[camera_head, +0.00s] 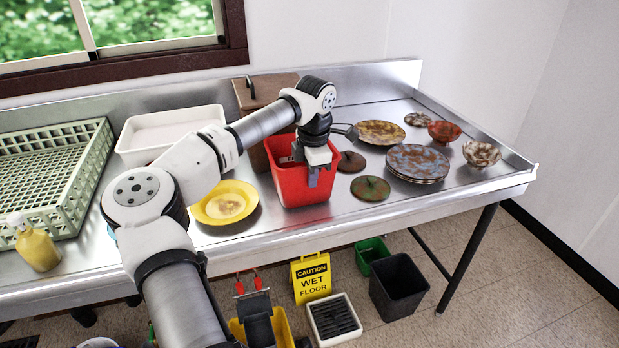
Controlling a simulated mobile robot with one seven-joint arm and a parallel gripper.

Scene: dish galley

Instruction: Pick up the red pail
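The red pail (302,190) stands upright on the steel counter, right of the yellow plate and in front of a brown box. It is a square-sided, open-topped red container. My gripper (314,176) is at the pail, pointing down. One finger shows in front of the pail's near wall. The other finger is hidden, perhaps inside the pail behind that wall. I cannot tell whether the fingers touch the wall or how far apart they are.
A yellow plate (224,204) lies close on the left, with a white tub (168,133) and green dish rack (50,175) beyond. A brown box (262,97) stands behind. Stacked dirty plates (418,162) and a green lid (370,188) lie right. A caution sign (311,278) stands on the floor.

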